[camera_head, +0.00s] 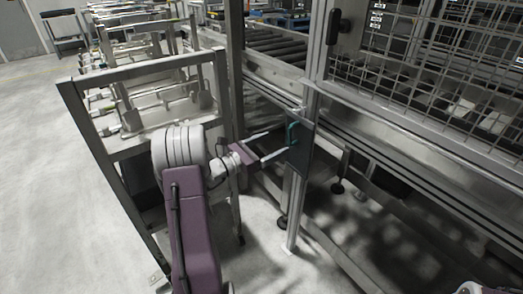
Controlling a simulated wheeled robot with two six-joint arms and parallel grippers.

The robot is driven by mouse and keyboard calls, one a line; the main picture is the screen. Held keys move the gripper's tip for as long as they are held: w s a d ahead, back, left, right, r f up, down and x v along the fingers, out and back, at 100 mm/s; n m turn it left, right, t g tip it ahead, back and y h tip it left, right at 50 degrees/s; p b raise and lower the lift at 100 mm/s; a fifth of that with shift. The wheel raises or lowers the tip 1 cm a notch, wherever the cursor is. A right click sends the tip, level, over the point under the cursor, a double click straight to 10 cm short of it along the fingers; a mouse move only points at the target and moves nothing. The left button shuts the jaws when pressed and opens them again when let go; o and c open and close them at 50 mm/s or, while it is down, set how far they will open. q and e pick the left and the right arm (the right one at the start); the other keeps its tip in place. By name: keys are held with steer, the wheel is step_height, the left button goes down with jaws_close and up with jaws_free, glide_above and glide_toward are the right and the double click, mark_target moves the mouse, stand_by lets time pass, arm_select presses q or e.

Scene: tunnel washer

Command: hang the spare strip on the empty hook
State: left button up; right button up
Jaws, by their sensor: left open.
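My left gripper (281,143) is open, with two pale fingers pointing right towards a metal post. Just beyond the fingertips is a small teal hook-shaped piece (292,135). It sits in front of a dark flat panel (301,152) at the post. I cannot tell whether the fingertips touch either one, or whether one of them is the spare strip. I cannot make out a bare hook.
A grey metal rack (133,72) with several rods and pale fittings stands at the left, close to my left arm. A wire mesh guard (430,70) and a roller conveyor (275,42) are to the right and behind. Open floor (45,150) lies at the far left.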

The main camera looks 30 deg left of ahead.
arm_select(q)
steer(key=shift+x, duration=2.7)
jaws_close()
steer(key=shift+r+p, duration=0.6)
steer(key=shift+r, duration=0.05)
stand_by(0.5)
steer(key=shift+s, duration=0.2)
